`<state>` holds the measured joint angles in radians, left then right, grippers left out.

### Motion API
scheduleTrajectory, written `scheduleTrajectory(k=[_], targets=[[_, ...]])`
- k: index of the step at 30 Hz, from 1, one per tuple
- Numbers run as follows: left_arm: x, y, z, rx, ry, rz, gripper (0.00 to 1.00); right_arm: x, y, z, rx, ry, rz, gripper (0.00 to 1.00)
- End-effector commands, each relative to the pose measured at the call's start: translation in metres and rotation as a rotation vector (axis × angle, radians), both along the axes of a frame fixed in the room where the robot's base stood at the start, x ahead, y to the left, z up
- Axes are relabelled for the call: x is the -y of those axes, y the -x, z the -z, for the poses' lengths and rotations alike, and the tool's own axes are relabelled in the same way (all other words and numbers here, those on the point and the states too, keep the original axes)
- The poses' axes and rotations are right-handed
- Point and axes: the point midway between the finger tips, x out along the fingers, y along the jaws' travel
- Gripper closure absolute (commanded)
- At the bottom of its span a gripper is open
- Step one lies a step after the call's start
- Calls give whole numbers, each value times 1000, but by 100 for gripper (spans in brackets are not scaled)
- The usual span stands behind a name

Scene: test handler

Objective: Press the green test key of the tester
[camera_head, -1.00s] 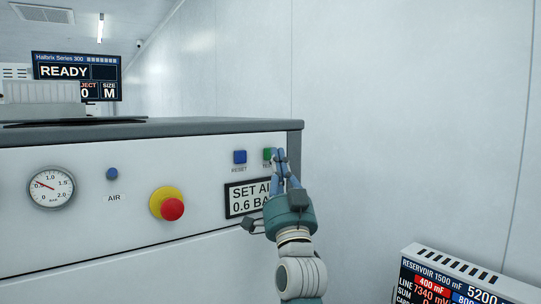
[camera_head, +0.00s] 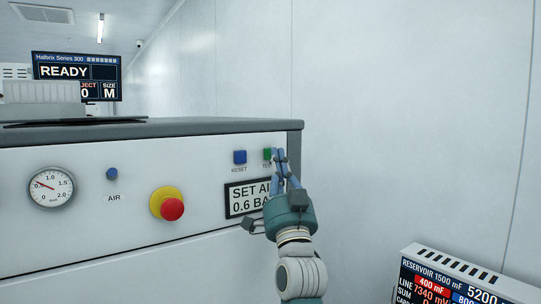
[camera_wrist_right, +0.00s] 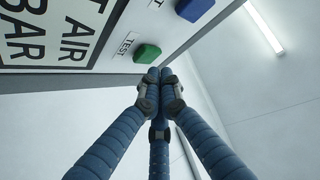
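The tester's green test key (camera_head: 267,154) sits at the upper right of the white front panel, partly covered by my right gripper in the head view. In the right wrist view the green key (camera_wrist_right: 147,53) shows whole, beside its TEST label. My right gripper (camera_head: 280,153) has its blue fingers drawn together and holds nothing. Its fingertips (camera_wrist_right: 156,75) are close beside the green key, on the side toward the panel's right edge. I cannot tell whether they touch the panel. My left gripper is not in view.
Left of the green key are a blue RESET key (camera_head: 239,157), a red stop button (camera_head: 172,208) on yellow, a small blue AIR button (camera_head: 112,173) and a gauge (camera_head: 51,187). A monitor (camera_head: 77,75) reads READY. A reservoir display box (camera_head: 465,275) stands lower right.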

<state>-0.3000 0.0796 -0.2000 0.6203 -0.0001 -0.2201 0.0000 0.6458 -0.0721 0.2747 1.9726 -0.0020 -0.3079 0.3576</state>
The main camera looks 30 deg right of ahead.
Motion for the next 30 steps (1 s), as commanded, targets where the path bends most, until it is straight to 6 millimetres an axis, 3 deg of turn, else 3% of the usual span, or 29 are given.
scheduleTrajectory(k=[30], targets=[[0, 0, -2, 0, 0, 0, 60, -1, -11, 0, 0, 0, 0, 100]])
